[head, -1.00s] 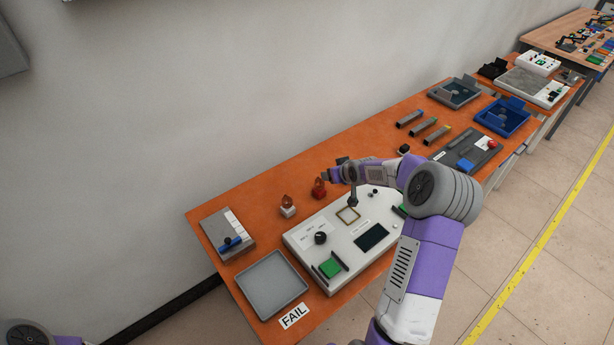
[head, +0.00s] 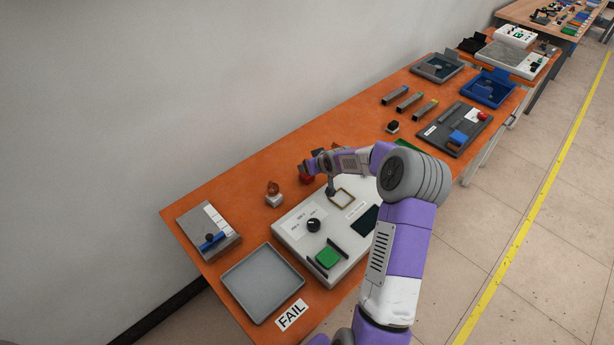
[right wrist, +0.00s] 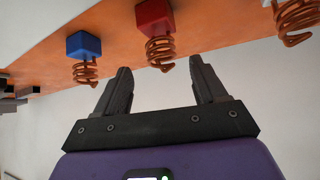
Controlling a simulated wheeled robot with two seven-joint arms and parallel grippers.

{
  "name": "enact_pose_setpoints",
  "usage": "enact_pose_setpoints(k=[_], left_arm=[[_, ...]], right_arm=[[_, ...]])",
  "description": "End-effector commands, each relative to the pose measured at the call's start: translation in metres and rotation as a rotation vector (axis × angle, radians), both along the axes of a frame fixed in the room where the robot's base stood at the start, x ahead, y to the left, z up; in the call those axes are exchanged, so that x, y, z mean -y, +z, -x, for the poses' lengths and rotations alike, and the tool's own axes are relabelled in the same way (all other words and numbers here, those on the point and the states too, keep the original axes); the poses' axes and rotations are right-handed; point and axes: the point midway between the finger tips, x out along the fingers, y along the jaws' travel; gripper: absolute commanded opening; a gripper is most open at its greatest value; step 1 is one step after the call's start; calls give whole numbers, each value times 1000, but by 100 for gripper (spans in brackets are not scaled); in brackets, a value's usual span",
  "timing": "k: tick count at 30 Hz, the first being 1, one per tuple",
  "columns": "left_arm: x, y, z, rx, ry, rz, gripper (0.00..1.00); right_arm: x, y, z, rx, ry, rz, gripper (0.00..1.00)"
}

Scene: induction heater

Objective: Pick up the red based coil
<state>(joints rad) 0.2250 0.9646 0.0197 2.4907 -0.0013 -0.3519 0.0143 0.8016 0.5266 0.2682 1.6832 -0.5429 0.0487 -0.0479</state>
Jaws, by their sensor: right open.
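The red based coil has a red block (right wrist: 155,15) with a copper spiral (right wrist: 160,50) and stands on the orange table. In the right wrist view, which looks upside down, it lies just beyond and between the fingertips. In the head view, its red base (head: 306,178) is partly hidden by my right gripper (head: 308,166). My right gripper also shows in the right wrist view (right wrist: 160,72), open and empty, its fingers pointing at the coil, apparently short of it. My left gripper is out of view.
A blue based coil (right wrist: 84,45) and a white based coil (right wrist: 291,20) stand on either side of the red one. The white one also shows in the head view (head: 274,199). The white heater unit (head: 290,240) lies below my right arm; a grey tray (head: 262,283) lies left of it.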

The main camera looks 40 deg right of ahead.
Motion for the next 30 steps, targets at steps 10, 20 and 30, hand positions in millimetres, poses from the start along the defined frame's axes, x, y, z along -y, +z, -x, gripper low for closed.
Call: enact_pose_setpoints(k=[10,20,30], left_arm=[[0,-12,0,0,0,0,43],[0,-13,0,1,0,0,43],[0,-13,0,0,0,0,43]], right_arm=[[3,-36,-32,-2,2,-1,71],[7,-47,-46,-1,0,0,71],[7,-47,-45,-1,0,0,34]])
